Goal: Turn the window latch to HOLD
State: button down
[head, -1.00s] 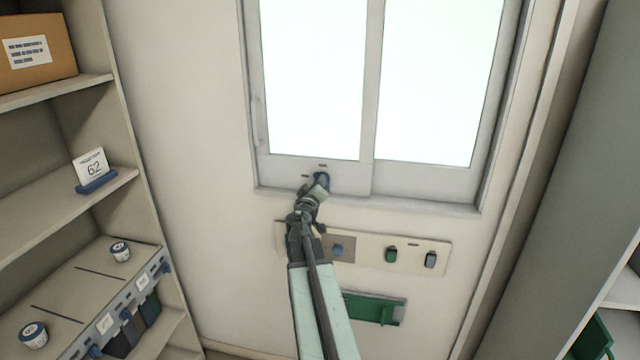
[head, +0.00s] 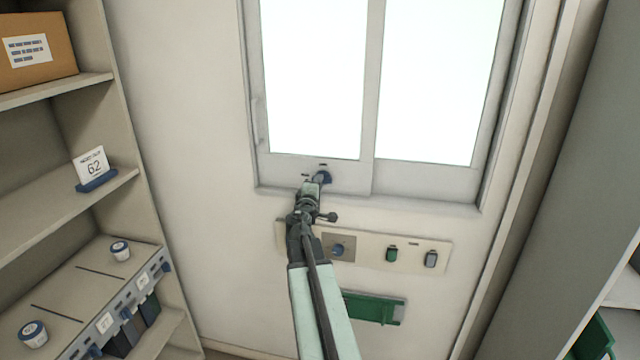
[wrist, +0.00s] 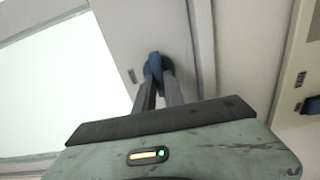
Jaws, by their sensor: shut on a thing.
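The window latch (head: 326,178) is a small blue knob on the lower frame of the window's left pane. Short dark marks sit above it and to its left on the frame. In the wrist view the blue latch (wrist: 157,66) shows between the tips of my gripper (wrist: 158,80), which is shut on it. In the head view my gripper (head: 318,184) reaches up to the latch from below and partly covers it. The mark lettering is too small to read.
Below the window a pale wall panel (head: 372,255) carries a blue knob (head: 338,249), a green switch (head: 391,254) and a grey-blue switch (head: 431,259). A green holder (head: 374,308) hangs lower. Shelves (head: 62,210) stand left; a grey cabinet (head: 570,180) stands right.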

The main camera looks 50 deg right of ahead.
jog(key=shift+w+a, duration=0.1)
jog(key=shift+a, duration=0.05)
dwell(0.4)
jog(key=c, duration=1.4)
grip_release()
jog(key=shift+w, duration=0.1)
jog(key=shift+c, duration=0.2)
